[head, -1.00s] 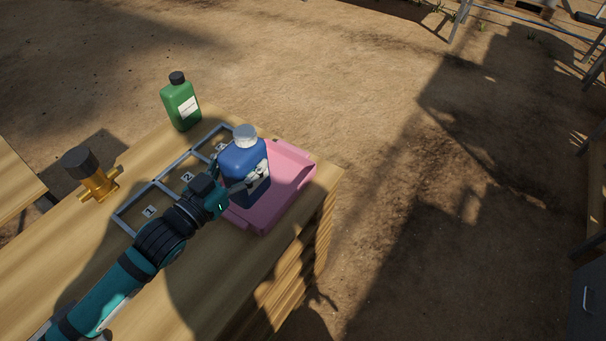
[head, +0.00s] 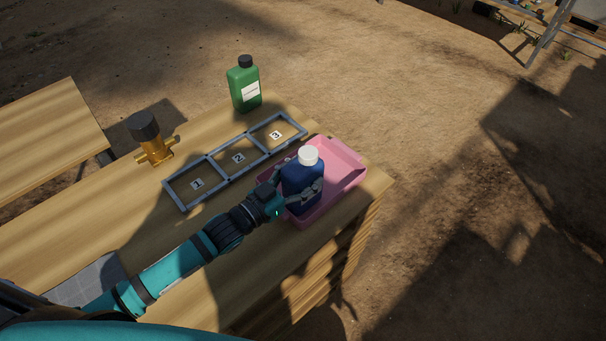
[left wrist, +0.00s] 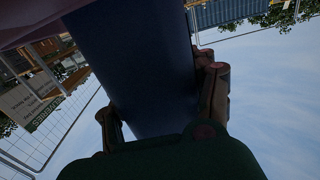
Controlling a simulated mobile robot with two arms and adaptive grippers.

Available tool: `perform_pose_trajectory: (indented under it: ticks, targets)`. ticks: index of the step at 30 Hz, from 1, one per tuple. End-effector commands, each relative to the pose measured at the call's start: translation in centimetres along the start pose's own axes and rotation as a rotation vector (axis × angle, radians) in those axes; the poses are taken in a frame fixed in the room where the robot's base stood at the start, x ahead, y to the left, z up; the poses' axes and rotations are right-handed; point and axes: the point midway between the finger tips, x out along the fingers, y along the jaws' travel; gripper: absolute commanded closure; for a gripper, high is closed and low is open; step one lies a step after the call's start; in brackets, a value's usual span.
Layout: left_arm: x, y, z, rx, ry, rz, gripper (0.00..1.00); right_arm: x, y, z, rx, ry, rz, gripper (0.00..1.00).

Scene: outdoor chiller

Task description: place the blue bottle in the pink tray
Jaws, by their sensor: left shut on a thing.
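The blue bottle (head: 301,186) with a white cap is upright in the head view, at the left part of the pink tray (head: 345,178). My left gripper (head: 308,193) is shut on the bottle, its fingers around the body. In the left wrist view the bottle (left wrist: 140,70) fills the middle between the fingers, with a pinkish surface at the top left corner. The bottle hides part of the tray floor, and I cannot tell whether its base touches it. My right gripper is not in view.
A grey frame (head: 222,152) with compartments numbered 1, 2 and 3 lies left of the tray. A green bottle (head: 244,90) and a brass valve with a black cap (head: 150,140) stand behind it. The right part of the tray is empty.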

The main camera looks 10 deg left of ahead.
Motion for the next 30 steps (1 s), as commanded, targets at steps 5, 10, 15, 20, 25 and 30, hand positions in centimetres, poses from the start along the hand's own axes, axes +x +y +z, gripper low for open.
perform_pose_trajectory:
  ticks: [5, 10, 15, 20, 25, 30]
  targets:
    - [0.0, 0.0, -0.1, 0.001, 0.003, 0.001, 0.89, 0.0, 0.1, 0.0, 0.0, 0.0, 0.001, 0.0]
    - [0.0, 0.0, 0.2, 0.0, -0.001, 0.0, 0.34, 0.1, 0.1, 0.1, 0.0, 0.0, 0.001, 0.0]
    - [0.0, 0.0, 0.2, 0.0, -0.001, 0.0, 0.18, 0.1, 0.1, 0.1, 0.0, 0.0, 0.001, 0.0]
    - [0.0, 0.0, 0.2, 0.0, -0.001, 0.0, 0.18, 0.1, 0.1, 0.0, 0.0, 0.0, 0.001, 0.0]
    - [-0.4, 0.0, 0.0, 0.0, -0.002, 0.0, 0.18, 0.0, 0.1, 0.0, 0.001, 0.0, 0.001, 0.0]
    - [-3.4, 0.1, 0.2, 0.0, -0.005, 0.001, 0.18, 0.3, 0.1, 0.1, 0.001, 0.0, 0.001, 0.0]
